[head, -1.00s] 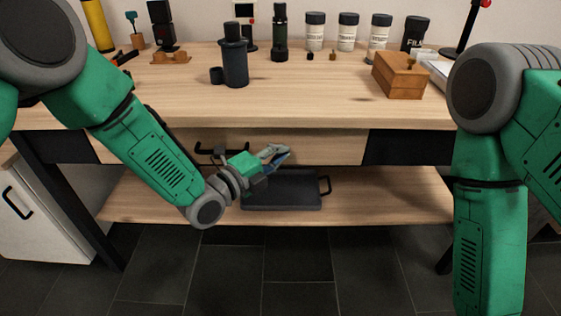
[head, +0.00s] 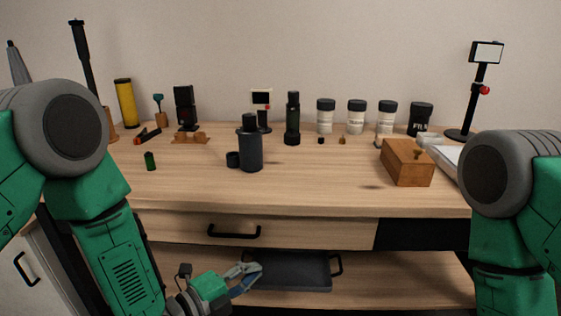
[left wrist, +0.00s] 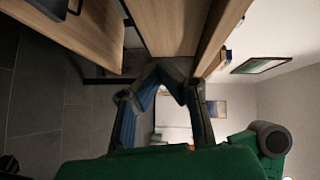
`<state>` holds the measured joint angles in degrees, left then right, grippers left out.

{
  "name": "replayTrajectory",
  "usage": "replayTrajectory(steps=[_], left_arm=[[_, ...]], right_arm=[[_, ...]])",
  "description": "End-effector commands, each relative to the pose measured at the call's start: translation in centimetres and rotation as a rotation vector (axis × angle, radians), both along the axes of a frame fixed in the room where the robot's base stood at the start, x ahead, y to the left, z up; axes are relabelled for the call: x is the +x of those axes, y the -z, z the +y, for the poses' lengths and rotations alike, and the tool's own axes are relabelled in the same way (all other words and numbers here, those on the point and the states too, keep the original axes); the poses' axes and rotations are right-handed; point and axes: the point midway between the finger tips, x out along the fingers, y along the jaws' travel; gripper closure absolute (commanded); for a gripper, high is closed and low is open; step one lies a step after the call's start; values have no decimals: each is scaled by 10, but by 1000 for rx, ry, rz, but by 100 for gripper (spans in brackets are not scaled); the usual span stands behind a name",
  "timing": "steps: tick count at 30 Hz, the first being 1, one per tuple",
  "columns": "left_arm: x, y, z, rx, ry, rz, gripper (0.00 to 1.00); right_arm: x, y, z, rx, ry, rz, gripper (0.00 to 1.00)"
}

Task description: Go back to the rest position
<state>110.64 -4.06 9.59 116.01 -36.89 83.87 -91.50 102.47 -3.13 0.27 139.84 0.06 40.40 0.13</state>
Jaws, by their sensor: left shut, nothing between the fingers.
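My left gripper (head: 252,272) is low in the head view, in front of the lower shelf and below the drawer handle. Its fingers are shut and empty, and the dark tray (head: 290,268) shows behind it. In the left wrist view the shut fingertips (left wrist: 166,70) point toward the table's wooden edge (left wrist: 170,30), apart from it. My right arm (head: 508,200) hangs at the right edge of the head view; its gripper is out of the frame.
The table (head: 320,188) holds a black bottle (head: 250,150), a wooden box (head: 406,162), several white jars (head: 356,118) and a small stand (head: 470,110). A closed drawer (head: 300,230) is under the tabletop. A white cabinet (head: 25,275) stands at left.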

Motion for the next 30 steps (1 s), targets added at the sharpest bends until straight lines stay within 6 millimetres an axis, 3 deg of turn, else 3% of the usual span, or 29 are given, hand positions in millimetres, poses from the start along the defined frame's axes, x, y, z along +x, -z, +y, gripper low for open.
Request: replayTrajectory(steps=[5, 9, 13, 18, 23, 30], left_arm=[[-47, 48, 51, -91, -245, 568, 100], [-116, 85, 109, -214, -611, 1054, 100], [-192, 97, 159, -341, -1028, 1387, 100], [-267, 91, 200, -473, -1475, 1580, 100], [-297, 86, 214, -532, -1669, 1621, 100], [-298, 86, 215, -535, -1678, 1622, 100]], right_arm=[[0, -35, 0, 0, 0, -1, 24], [1, -61, 0, 0, 0, -1, 24], [1, -82, 0, 0, 0, -1, 24], [1, -97, 0, 0, 0, -1, 24], [1, -101, 0, 0, 0, -1, 24], [1, -101, 0, 0, 0, -1, 24]])
